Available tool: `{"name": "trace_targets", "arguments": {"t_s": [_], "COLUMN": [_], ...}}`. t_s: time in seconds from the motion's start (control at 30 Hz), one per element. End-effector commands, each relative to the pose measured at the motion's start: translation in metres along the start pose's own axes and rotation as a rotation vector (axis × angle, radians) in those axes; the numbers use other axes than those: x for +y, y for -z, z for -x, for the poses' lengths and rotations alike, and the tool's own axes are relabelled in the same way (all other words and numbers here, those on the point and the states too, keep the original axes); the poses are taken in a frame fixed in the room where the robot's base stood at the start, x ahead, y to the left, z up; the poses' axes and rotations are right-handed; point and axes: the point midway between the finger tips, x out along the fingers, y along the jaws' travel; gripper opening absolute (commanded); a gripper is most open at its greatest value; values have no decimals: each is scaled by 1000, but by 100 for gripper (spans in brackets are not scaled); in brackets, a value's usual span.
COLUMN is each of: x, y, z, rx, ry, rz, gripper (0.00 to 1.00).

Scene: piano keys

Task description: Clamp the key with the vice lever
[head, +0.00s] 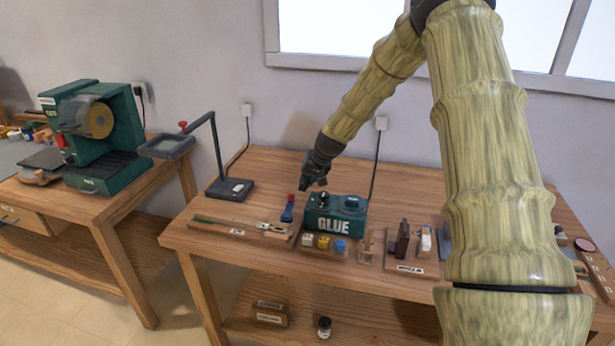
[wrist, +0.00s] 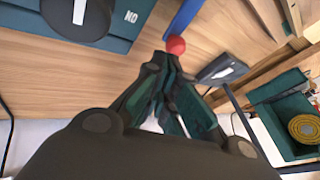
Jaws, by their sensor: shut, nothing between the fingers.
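A blue lever with a red ball end (head: 288,210) stands on the workbench, just left of the teal GLUE box; I take it to be the vice lever. In the wrist view its red ball (wrist: 175,45) appears just past my fingertips, and its blue bar (wrist: 184,18) runs up out of the frame. My gripper (head: 309,186) is shut and empty, above the bench by the back left corner of the GLUE box. Its closed fingers (wrist: 170,66) point toward the red ball; I cannot tell whether they touch it. I cannot clearly make out the key or the vice jaws.
The GLUE box (head: 335,213) with dials stands right of the lever. A tray with small coloured blocks (head: 324,243) lies before it. A black lamp-like stand (head: 232,188) is at the left. A green grinder (head: 100,135) stands on another table. Several tools lie right of the box.

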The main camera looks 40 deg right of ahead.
Motion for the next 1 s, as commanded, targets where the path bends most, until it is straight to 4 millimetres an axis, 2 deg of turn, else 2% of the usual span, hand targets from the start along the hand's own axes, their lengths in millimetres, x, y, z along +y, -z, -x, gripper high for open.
{"name": "trace_targets", "arguments": {"t_s": [0.2,0.4,1.0], "x": [0,0,0], "y": [0,0,0], "z": [-23,-36,-42], "rx": [0,0,-2], "ry": [-1,0,2], "rz": [-1,0,5], "gripper": [0,0,0]}}
